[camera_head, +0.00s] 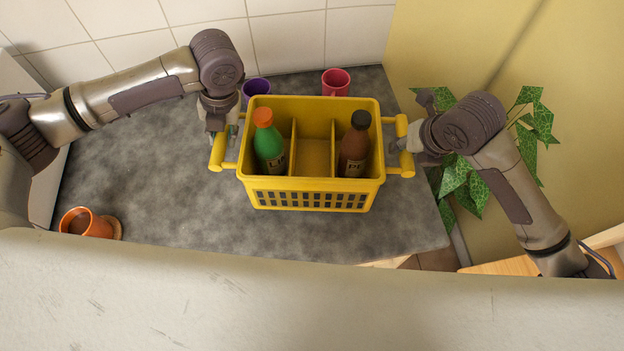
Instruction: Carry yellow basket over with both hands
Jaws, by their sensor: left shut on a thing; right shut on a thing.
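The yellow basket (310,184) is in the middle of the head view, over the grey counter. It has a handle on each side and dividers inside. A green bottle with an orange cap (268,145) stands in its left compartment. A brown bottle with a black cap (355,148) stands in its right compartment; the middle compartment looks empty. My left gripper (222,142) is shut on the basket's left handle. My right gripper (402,147) is shut on the right handle. I cannot tell whether the basket's underside touches the counter.
A purple cup (256,88) and a pink cup (336,82) stand behind the basket. A terracotta pot (84,223) lies at the counter's front left. A leafy plant (462,185) is at the right, behind my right arm. The counter (160,190) is clear left of the basket.

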